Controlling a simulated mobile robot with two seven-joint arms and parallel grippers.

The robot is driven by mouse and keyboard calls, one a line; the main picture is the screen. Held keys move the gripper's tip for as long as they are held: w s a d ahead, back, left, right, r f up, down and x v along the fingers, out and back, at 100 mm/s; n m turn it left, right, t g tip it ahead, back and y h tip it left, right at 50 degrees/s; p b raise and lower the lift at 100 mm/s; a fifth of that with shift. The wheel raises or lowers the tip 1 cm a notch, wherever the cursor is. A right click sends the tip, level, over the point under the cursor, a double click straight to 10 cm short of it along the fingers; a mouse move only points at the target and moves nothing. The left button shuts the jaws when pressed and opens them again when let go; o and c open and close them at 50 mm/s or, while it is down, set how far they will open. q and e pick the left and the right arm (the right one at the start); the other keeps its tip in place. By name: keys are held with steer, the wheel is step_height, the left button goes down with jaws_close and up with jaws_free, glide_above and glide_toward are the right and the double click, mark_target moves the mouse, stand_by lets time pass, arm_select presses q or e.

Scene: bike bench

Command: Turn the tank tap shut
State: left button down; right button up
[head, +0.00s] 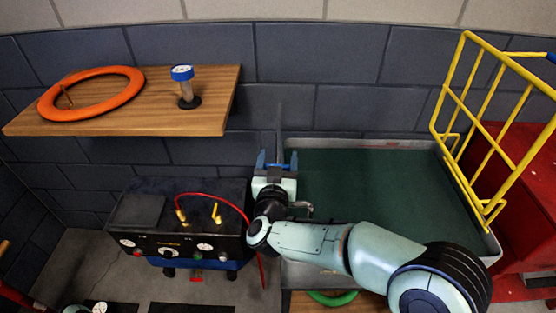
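My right gripper (277,160) is in the middle of the head view, at the left edge of the green-floored tray. Its two blue fingers stand apart and I see nothing held between them. A thin grey upright piece shows just beyond the fingers; I cannot tell whether they touch it. A small red tap-like part (196,279) shows low under the black and blue tank unit (135,210), left of and below the gripper. A bent metal piece (303,208) shows beside my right wrist. I cannot tell for sure which is the tank tap. My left gripper is not seen.
A wooden shelf (150,122) at upper left holds an orange ring (90,95) and a blue-topped gauge (184,88). A red hose (225,198) arches over the unit. A yellow wire rack (487,130) stands at right by a red cabinet (525,215). The green tray (385,180) looks empty.

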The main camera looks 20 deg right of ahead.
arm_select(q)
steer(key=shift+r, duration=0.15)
